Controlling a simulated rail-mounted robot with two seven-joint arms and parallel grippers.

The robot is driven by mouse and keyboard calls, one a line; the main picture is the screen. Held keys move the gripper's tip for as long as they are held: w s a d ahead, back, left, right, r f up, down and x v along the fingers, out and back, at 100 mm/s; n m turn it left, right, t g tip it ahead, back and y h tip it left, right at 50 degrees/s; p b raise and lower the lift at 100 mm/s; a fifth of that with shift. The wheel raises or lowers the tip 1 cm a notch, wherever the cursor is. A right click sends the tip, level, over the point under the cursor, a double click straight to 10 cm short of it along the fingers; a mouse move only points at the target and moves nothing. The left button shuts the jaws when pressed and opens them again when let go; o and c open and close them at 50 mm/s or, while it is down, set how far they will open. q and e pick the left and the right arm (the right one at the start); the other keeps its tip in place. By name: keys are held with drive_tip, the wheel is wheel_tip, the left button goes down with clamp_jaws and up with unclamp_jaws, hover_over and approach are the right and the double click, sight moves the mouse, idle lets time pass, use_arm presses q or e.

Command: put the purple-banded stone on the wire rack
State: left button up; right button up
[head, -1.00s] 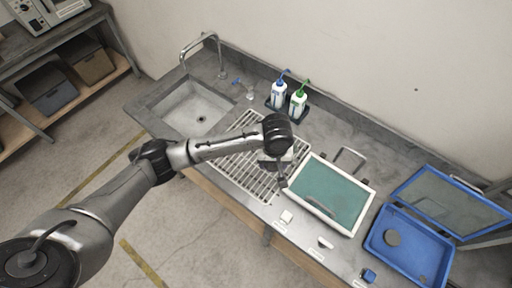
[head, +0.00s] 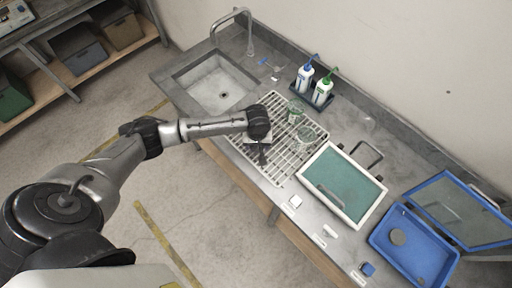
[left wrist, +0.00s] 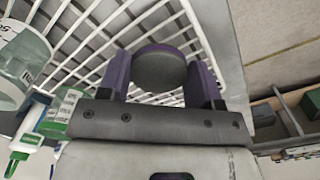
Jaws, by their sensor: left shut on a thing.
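The purple-banded stone (left wrist: 160,69) is a dark grey disc with a purple rim, seen in the left wrist view between my left gripper's two purple-looking fingers. My left gripper (head: 262,156) is shut on it. In the head view the hand hangs over the near left part of the white wire rack (head: 283,175), and the stone cannot be made out there. The rack's bars (left wrist: 95,42) show behind the stone in the left wrist view. Whether the stone touches the rack cannot be told. My right gripper is not in view.
Two clear glass vessels (head: 294,111) (head: 306,138) stand on the rack's far and right parts. Two squeeze bottles (head: 322,91) stand behind. A sink (head: 215,84) lies left, a green framed screen (head: 345,186) right, and a blue tray (head: 430,266) farther right.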

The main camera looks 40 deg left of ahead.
sight(256, 149)
use_arm(q)
drive_tip(key=shift+a+f, duration=0.2)
drive_tip(key=shift+a, duration=0.1)
drive_tip(key=shift+f, duration=1.95)
drive_tip(key=shift+f, duration=0.1)
drive_tip(key=o, duration=0.9)
drive_tip(key=shift+o, duration=0.2)
